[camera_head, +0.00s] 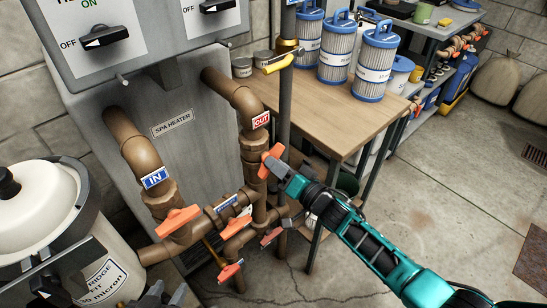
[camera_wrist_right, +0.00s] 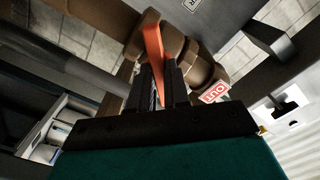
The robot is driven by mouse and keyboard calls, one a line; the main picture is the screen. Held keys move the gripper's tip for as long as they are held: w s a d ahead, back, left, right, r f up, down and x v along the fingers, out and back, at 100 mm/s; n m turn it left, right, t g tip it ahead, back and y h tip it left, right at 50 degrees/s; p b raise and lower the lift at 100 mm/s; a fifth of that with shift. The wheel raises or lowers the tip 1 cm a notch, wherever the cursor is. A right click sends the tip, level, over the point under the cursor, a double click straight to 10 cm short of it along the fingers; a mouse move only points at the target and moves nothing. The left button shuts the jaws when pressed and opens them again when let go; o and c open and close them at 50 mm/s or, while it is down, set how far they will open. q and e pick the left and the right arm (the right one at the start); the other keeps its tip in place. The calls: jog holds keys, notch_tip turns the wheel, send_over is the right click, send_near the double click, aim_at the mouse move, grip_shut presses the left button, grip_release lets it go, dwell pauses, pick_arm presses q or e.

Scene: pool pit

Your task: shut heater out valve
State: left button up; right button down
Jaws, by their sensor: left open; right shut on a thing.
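The heater out valve is on the brown pipe (camera_head: 247,105) with the red OUT label (camera_head: 261,120). Its orange handle (camera_head: 275,151) stands steeply, tilted a little from the pipe's line. My right gripper (camera_head: 273,165) is shut on this handle. In the right wrist view, the orange handle (camera_wrist_right: 154,45) sits between the dark fingers (camera_wrist_right: 163,84), with the OUT label (camera_wrist_right: 215,94) beside them. The grip hides part of the handle. My left gripper (camera_head: 160,294) is open and empty at the bottom left, partly cut off by the frame edge.
The grey spa heater (camera_head: 185,150) stands behind. The IN pipe (camera_head: 125,135) has an orange handle (camera_head: 178,219) below its label. Several more orange handles sit low on the pipes. A wooden table (camera_head: 320,108) with blue-white filters is close right. A white filter tank (camera_head: 45,225) stands left. Floor at right is clear.

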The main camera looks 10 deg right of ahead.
jog(key=m, duration=0.9)
jog(key=shift+m, duration=0.4)
jog(key=c, duration=1)
grip_release()
jog(key=v, duration=0.7)
jog(key=shift+s, duration=0.1)
